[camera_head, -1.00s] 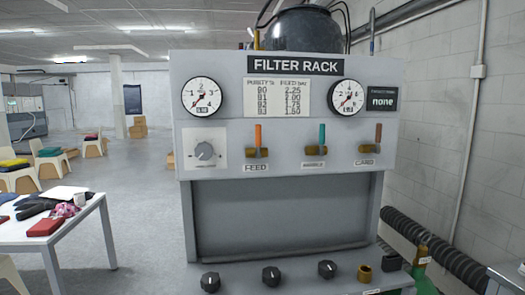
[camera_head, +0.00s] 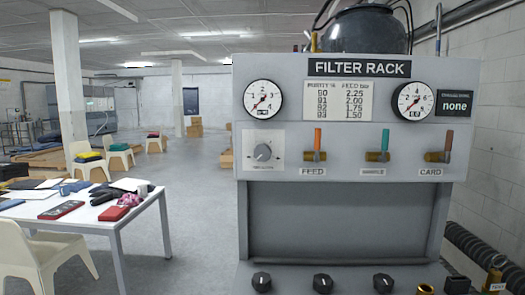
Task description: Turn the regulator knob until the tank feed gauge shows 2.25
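The grey filter rack panel (camera_head: 345,225) stands at the right in the head view. The regulator knob (camera_head: 263,152) is a grey round knob on a pale plate at the panel's left. Above it is a round white gauge (camera_head: 263,98) with a red needle; its exact reading is too small to tell. A second gauge (camera_head: 413,101) is at the upper right. A chart (camera_head: 339,101) lists purity and feed values, including 2.25. Below are the feed valve (camera_head: 315,155) with an orange handle, a teal-handled valve (camera_head: 377,156) and the card valve (camera_head: 438,156). My gripper is not in view.
A white table (camera_head: 80,222) with folded cloths and red items stands at the left, a cream chair (camera_head: 50,258) before it. Several black knobs line the rack's lower ledge, one at its left (camera_head: 261,281). Open floor (camera_head: 195,215) lies between table and rack.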

